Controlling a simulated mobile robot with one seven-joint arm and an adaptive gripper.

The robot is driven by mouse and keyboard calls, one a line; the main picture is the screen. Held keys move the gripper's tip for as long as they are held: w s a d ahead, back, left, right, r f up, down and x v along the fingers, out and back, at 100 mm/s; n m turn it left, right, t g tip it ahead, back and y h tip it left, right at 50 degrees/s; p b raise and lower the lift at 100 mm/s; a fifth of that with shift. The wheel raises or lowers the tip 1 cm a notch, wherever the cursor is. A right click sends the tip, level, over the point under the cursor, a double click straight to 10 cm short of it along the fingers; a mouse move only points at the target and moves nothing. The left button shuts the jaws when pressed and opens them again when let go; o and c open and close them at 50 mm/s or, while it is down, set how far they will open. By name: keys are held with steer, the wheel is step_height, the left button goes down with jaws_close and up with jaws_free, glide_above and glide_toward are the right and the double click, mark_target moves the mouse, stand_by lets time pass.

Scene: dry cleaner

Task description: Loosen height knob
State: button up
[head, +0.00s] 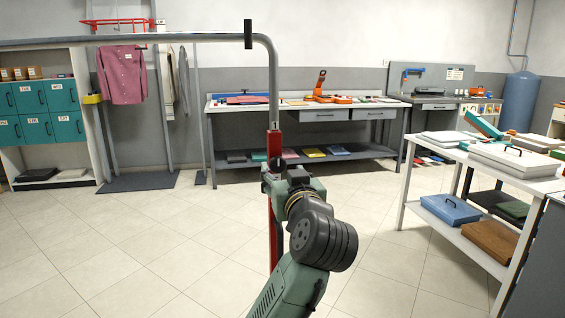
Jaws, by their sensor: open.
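A garment stand has a red post (274,225) in the middle of the head view, with a grey tube rising from it and bending left into a long rail (150,38). A small dark part that looks like the height knob (276,163) shows on the post, just above my arm's end. My gripper (270,178) is at the post at about this height, open and small in view. My wrist partly hides it and the lower post. I cannot tell whether the fingers touch the knob or stand around it.
A workbench (250,106) with tools stands behind the post. A white table (500,178) with boxes stands at the right. Teal lockers (35,110) and a hanging pink shirt (122,75) are at the left. The tiled floor (130,250) is clear at the left.

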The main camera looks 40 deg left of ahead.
mark_target(278, 164)
steer(key=shift+p+x, duration=0.5)
steer(key=shift+x, duration=2.25)
steer(key=shift+c, duration=0.5)
steer(key=c, duration=1)
steer(key=shift+c, duration=0.2)
